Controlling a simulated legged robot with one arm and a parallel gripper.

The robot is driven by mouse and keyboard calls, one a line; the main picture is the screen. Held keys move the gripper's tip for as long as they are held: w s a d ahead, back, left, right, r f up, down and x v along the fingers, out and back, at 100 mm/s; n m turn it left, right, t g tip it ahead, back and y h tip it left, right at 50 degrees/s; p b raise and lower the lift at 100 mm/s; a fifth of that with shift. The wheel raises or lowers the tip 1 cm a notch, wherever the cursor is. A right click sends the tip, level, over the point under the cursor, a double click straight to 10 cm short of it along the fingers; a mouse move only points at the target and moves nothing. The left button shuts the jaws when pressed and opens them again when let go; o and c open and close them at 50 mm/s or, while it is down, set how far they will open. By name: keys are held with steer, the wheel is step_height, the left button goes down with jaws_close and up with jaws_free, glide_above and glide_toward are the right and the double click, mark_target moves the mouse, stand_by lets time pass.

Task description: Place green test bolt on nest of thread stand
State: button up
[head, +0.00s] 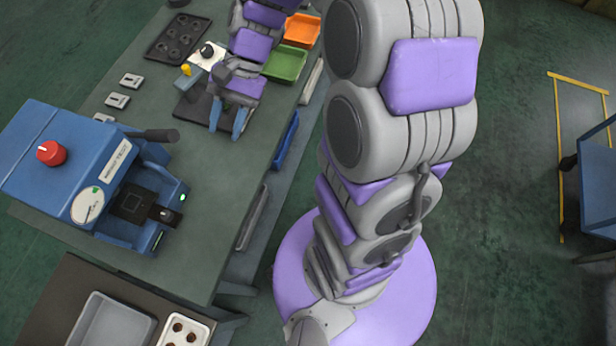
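My gripper (228,121) is over the far part of the bench, pointing down, with its two blue fingers apart. A small green spot shows between the fingers; I cannot tell whether it is the green test bolt. A dark stand base (187,109) lies under and left of the gripper, with a grey-blue block and a yellow knob (186,69) at its back. This looks like the thread stand. Its nest cannot be made out and may be hidden by my gripper.
A blue machine (62,185) with a red knob stands at the left. Behind the stand are a black cupped tray (160,52), an orange bin (302,29) and a green bin (287,65). The bench middle (222,190) is clear. A blue cart (597,185) stands right.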

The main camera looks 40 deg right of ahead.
steer(key=s+d+r+n+h, duration=0.1)
steer(key=s+d+n+h, duration=0.1)
steer(key=s, duration=0.8)
steer(key=s+d+n+t+h, duration=0.1)
steer(key=s+d+n+h, duration=0.2)
steer(key=s, duration=0.7)
steer(key=n+h, duration=0.2)
steer(key=n, duration=0.1)
steer(key=shift+s+d+r+h, duration=0.15)
steer(key=shift+s+r+h, duration=0.15)
steer(key=shift+r, duration=0.1)
